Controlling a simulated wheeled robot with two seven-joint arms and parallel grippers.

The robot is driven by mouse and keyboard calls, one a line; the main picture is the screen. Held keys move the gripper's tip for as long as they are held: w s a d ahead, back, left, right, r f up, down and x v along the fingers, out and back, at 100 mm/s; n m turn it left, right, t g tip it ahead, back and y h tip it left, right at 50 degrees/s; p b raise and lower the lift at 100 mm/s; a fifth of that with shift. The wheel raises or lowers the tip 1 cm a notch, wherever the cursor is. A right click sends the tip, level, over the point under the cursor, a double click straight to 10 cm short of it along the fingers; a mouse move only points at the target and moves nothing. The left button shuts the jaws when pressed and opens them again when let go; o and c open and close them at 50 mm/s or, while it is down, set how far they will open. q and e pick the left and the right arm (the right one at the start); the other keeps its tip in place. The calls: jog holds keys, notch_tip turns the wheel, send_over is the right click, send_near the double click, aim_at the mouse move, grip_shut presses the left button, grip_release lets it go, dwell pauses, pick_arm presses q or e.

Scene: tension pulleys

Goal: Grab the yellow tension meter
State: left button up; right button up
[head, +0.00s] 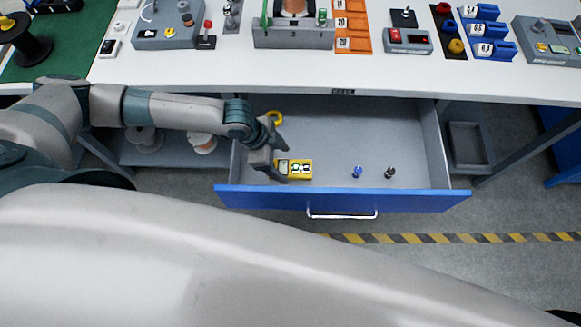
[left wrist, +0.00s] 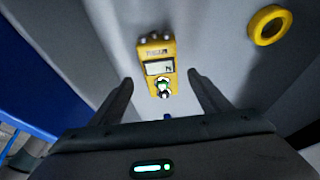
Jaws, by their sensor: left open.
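The yellow tension meter (head: 303,169) lies in the open blue-fronted drawer (head: 340,197), near its left front. It has a small display and round dials on its face. In the left wrist view the meter (left wrist: 159,67) lies ahead of and between my open fingers, with nothing held. My left gripper (head: 279,163) is in the drawer at the meter's left end and hides part of it in the head view. I cannot tell whether a finger touches it. The left gripper (left wrist: 158,85) shows both fingers spread. My right gripper is not in view.
A yellow ring (head: 275,117) lies behind the gripper in the drawer. A small blue part (head: 357,172) and a dark part (head: 390,172) stand right of the meter. The drawer's middle is bare. The white tabletop (head: 300,78) with several devices is above its back.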

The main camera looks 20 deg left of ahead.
aim_at(290, 168)
pick_arm(q)
jog(key=p+x, duration=0.1)
jog(key=x, duration=0.2)
jog(key=shift+d+r, duration=0.15)
jog(key=shift+w+d+f, duration=0.1)
jog(key=shift+d+f, duration=0.05)
jog(key=shift+f, duration=0.4)
jog(key=shift+c, duration=0.6)
jog(key=c, duration=1.3)
jog(key=shift+r, duration=0.1)
notch_tip(290, 168, up, 10)
jog(key=b, duration=0.2)
jog(key=shift+w, duration=0.1)
